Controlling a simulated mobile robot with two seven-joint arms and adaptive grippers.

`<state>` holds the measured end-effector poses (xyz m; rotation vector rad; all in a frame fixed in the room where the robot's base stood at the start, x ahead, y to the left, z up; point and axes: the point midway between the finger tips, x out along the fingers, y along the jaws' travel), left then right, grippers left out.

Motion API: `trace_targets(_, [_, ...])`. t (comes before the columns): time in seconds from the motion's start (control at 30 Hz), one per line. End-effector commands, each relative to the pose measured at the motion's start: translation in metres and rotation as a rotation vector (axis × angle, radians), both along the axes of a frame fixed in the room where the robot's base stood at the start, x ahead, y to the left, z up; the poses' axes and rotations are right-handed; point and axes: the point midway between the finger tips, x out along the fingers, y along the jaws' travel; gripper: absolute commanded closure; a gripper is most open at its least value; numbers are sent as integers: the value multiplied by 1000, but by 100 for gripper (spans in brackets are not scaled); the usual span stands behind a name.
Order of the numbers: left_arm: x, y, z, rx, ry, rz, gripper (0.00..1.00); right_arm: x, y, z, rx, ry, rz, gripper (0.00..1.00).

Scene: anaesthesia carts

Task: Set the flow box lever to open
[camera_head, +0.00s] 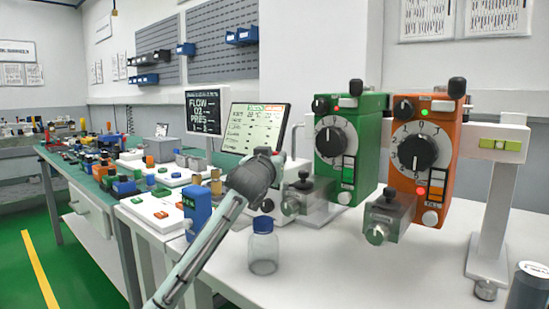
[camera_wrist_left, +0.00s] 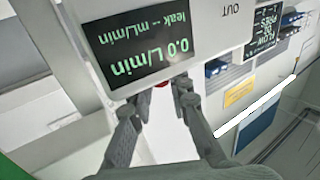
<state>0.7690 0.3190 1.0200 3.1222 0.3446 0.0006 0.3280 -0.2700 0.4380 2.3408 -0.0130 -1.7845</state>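In the left wrist view a white box (camera_wrist_left: 222,32) with a dark display (camera_wrist_left: 135,45) appears upside down. The display reads 0.0 L/min, and OUT is printed on the casing; I take it for the flow box. A small red part (camera_wrist_left: 162,85) shows at its lower edge, between my fingertips; it may be the lever, but its position cannot be read. My left gripper (camera_wrist_left: 156,97) is open, its fingers apart at that edge. In the head view the left gripper (camera_head: 256,172) is in front of the checklist screen, its fingers hardly visible. My right gripper is out of view.
A blue-capped bottle (camera_head: 263,250) stands on the white bench just right of my left arm. A green vaporizer (camera_head: 372,130) and an orange one (camera_head: 447,150) hang to the right. A checklist screen (camera_head: 253,130) is behind the gripper.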

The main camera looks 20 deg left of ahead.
Motion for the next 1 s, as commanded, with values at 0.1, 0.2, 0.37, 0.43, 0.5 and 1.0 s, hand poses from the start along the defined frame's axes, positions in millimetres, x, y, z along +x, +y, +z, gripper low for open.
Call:
trace_targets(0.1, [0,0,0,0,0,0,65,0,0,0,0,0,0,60])
trace_targets(0.2, [0,0,0,0,0,0,63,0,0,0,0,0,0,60])
trace_targets(0.37, [0,0,0,0,0,0,63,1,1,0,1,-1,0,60])
trace_targets(0.43, [-1,0,0,0,0,-1,63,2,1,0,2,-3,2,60])
trace_targets(0.5, [-6,-2,0,1,-1,-1,63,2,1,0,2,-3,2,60])
trace_targets(1.0, [-98,-22,0,0,-1,-2,63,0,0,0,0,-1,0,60])
